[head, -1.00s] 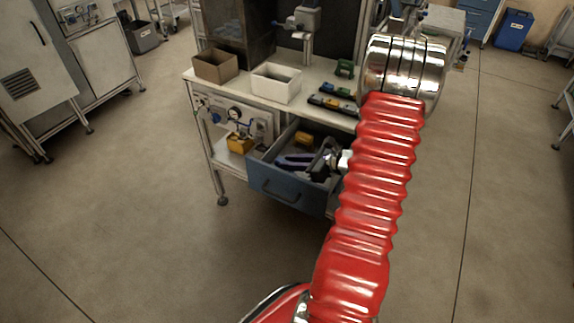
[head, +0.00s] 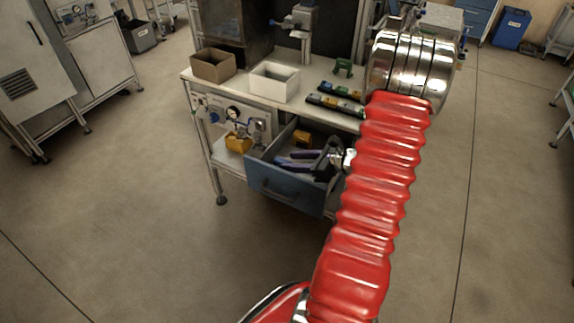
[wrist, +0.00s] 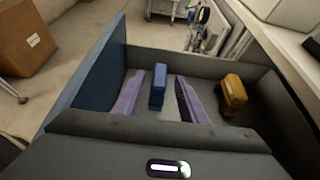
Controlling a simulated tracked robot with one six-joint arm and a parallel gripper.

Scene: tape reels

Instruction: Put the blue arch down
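The blue arch (wrist: 158,88) stands inside the open drawer (head: 285,195), seen in the wrist view between the two purple fingers of my gripper (wrist: 160,98). The fingers are spread, with a visible gap on each side of the arch, so it is not gripped. In the head view my gripper (head: 291,161) reaches into the drawer from the right. The arch is hard to make out there. A yellow arch (wrist: 233,91) lies in the drawer to the right of the fingers; it also shows in the head view (head: 302,138).
The blue drawer front (wrist: 92,75) and grey walls enclose my fingers. On the bench above stand a brown box (head: 213,66), a white box (head: 275,83), a green arch (head: 343,67) and a dark strip with coloured pieces (head: 335,105). A yellow object (head: 238,143) sits on the lower shelf.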

